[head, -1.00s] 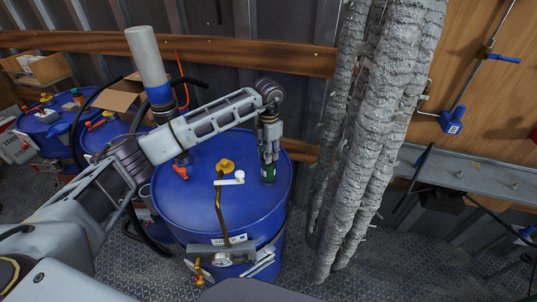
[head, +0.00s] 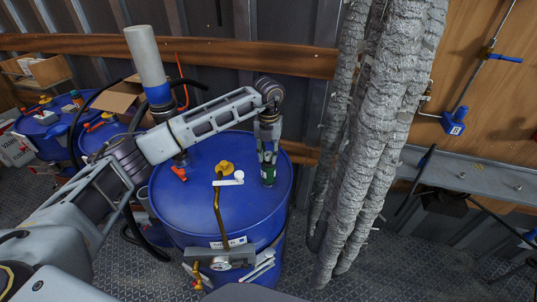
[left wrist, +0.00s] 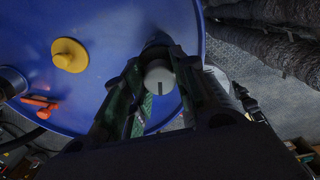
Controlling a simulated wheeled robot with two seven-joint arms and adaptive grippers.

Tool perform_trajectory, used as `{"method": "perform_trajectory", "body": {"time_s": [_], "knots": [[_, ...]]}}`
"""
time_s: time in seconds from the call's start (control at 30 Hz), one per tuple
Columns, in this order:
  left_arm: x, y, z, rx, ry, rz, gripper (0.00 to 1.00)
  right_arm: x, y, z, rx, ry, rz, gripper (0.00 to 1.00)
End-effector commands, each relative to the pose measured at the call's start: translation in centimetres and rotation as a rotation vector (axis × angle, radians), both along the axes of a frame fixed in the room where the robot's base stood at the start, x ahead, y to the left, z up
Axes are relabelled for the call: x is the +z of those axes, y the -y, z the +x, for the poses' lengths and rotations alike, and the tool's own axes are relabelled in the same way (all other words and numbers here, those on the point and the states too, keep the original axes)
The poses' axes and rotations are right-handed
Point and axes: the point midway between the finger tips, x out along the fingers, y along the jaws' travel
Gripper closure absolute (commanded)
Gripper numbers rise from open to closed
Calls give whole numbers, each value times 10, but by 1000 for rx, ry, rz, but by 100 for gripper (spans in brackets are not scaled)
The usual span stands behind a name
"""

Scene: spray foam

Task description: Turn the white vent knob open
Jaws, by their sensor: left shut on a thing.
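The pale grey-white vent knob (left wrist: 159,77), round with a dark line across its face, sits between my left fingers in the left wrist view, above the blue drum lid (left wrist: 110,22). My left gripper (head: 267,178) points down at the right side of the lid in the head view and is shut on the knob. The knob is hidden behind the fingers there. Green shows on the fingers. My right gripper is not in view.
A yellow cap (head: 226,168), a brass pipe with a white fitting (head: 238,175) and an upright grey cylinder (head: 147,55) with an orange-red handle (head: 179,174) stand on the lid. Foam-covered pipes (head: 372,130) rise close to the right of the drum.

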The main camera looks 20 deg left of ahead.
Motion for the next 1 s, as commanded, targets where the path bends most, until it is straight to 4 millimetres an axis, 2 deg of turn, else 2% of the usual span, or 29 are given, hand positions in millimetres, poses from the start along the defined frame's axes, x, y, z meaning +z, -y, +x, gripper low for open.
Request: {"method": "perform_trajectory", "body": {"time_s": [0.3, 0.87, 0.9, 1.0], "knots": [[0, 0, 0, 150, -1, 1, 96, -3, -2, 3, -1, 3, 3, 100], [0, 0, 0, 188, -1, 1, 96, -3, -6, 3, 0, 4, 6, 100], [0, 0, 0, 188, 0, 1, 71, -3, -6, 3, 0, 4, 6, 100], [0, 0, 0, 188, 0, 1, 58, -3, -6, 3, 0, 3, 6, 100]]}}
